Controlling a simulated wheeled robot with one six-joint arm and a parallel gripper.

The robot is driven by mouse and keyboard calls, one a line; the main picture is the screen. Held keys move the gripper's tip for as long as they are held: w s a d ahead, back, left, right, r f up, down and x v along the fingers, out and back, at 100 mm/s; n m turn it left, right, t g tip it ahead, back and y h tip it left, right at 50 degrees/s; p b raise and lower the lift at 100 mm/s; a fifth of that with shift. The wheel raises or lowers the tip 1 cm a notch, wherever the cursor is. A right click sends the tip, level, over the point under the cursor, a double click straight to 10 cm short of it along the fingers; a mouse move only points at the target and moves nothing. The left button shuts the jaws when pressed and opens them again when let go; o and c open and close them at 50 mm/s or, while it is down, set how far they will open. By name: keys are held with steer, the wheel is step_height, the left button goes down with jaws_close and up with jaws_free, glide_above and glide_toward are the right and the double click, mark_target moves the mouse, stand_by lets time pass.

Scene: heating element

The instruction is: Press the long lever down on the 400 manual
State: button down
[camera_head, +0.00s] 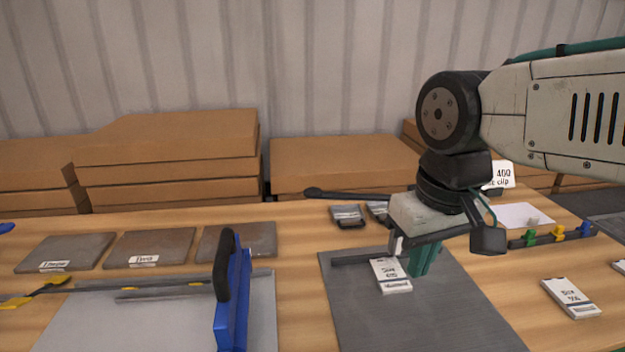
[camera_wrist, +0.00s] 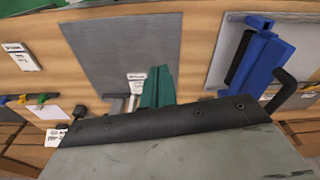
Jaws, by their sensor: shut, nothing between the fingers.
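The long dark lever (camera_head: 350,194) lies nearly level in the head view, with a rounded knob at its left end. Its right end is hidden behind my gripper. A white card (camera_head: 391,276), which seems to read "Size 400 Manual", is on the dark grey plate (camera_head: 415,325); the card also shows in the wrist view (camera_wrist: 136,82). My gripper (camera_head: 420,268) has its green fingers pointing down, shut and empty, just right of the card and over the plate. The fingers also show in the wrist view (camera_wrist: 158,88). I cannot tell whether they touch the plate.
A blue device (camera_head: 234,305) with a black handle stands left of the plate. Behind it lie several grey-brown sheets (camera_head: 150,249). Brown boxes (camera_head: 340,165) line the back. A white card (camera_head: 570,298) lies right. The bare wooden table (camera_head: 300,305) shows between device and plate.

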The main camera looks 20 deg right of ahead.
steer(key=w+r, duration=0.7)
steer(key=w, duration=0.4)
step_height(320, 180, up, 2)
steer(key=m+g, duration=0.1)
steer(key=m, duration=0.1)
glide_above(313, 191)
steer(key=shift+r, duration=0.15)
step_height(313, 191, down, 14)
steer(key=shift+f, duration=0.1)
